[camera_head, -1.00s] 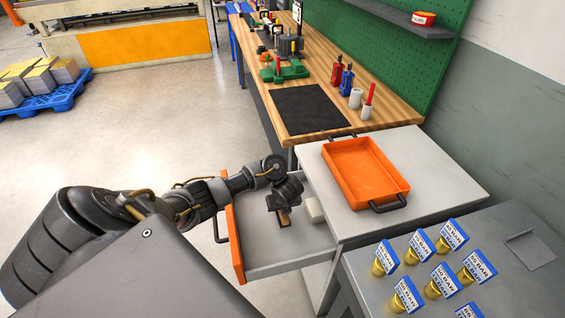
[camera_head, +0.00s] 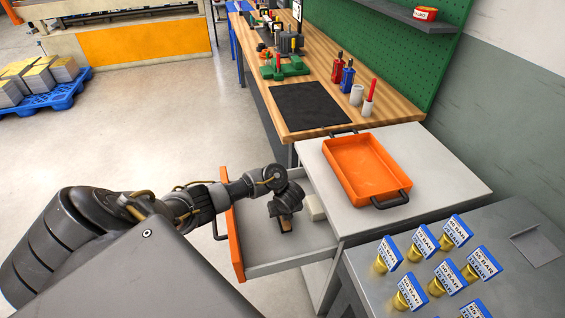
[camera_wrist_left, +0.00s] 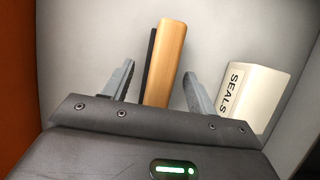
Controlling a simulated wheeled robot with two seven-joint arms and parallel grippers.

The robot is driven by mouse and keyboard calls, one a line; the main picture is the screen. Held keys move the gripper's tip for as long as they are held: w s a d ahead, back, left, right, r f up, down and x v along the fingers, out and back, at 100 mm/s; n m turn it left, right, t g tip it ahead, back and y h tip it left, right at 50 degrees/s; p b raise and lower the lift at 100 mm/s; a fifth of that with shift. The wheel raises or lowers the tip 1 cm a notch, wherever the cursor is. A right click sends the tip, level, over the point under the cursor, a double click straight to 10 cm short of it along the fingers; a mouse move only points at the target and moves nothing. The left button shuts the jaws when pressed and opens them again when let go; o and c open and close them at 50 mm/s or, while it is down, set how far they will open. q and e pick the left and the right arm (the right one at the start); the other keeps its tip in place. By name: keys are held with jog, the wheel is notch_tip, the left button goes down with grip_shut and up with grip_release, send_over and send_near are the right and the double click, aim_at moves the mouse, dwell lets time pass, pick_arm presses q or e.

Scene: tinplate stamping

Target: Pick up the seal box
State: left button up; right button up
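The seal box is a small white box marked "SEALS" (camera_wrist_left: 252,97), lying in the open drawer (camera_head: 262,258). It also shows in the head view (camera_head: 315,207), at the drawer's right side. My left gripper (camera_wrist_left: 158,70) is open over the drawer. The seal box is outside its fingers, just right of the right finger in the wrist view. A wooden piece with a dark side (camera_wrist_left: 166,62) appears between the fingers; I cannot tell whether they touch it. In the head view the gripper (camera_head: 286,215) hides part of this piece. My right gripper is not in view.
The drawer has an orange front (camera_head: 233,225). An orange tray (camera_head: 367,197) stands on the cabinet top (camera_head: 440,180) right of the drawer. Several brass fittings with pressure labels (camera_head: 447,275) stand on a grey surface at lower right. A wooden workbench (camera_head: 385,95) lies beyond.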

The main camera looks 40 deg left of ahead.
pick_arm(q)
jog(key=shift+d+r+p, duration=0.1)
jog(key=shift+r+p, duration=0.25)
jog(key=shift+r, duration=0.15)
jog(key=p+v, duration=0.8)
jog(key=v, duration=0.2)
jog(key=shift+s+r+p, duration=0.15)
jog(key=shift+r+p, duration=0.05)
jog(key=shift+p, duration=0.15)
jog(key=shift+s+d+r+p, duration=0.15)
jog(key=shift+d+r+p, duration=0.2)
jog(key=shift+p, duration=0.15)
jog(key=shift+a, duration=0.1)
